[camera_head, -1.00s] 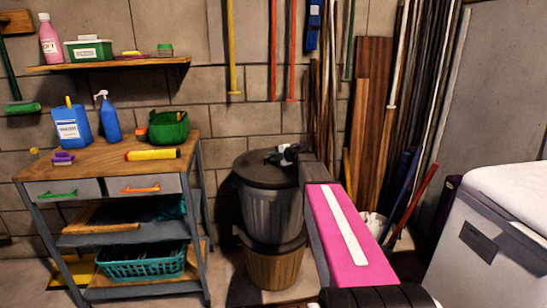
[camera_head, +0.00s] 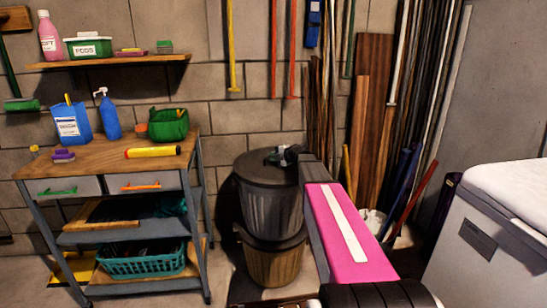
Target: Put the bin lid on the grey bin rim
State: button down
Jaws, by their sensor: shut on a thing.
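The dark grey bin lid (camera_head: 262,172) lies level at the top of the ribbed grey bin (camera_head: 268,208), in the middle of the head view. From this angle I cannot tell whether it touches the rim all round. My gripper (camera_head: 284,155) is at the lid's top, at the end of my pink arm, and is shut on the lid, apparently at its handle. The fingers are small and dark here, and the handle is mostly hidden by them. My arm covers the right side of the lid and bin.
A workbench (camera_head: 95,160) with bottles and a teal basket (camera_head: 143,262) is at left. Poles and planks (camera_head: 375,100) lean behind at right. A white chest (camera_head: 510,195) stands at far right.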

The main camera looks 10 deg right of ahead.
jog(key=c, duration=1.1)
grip_release()
jog(key=shift+o, duration=0.2)
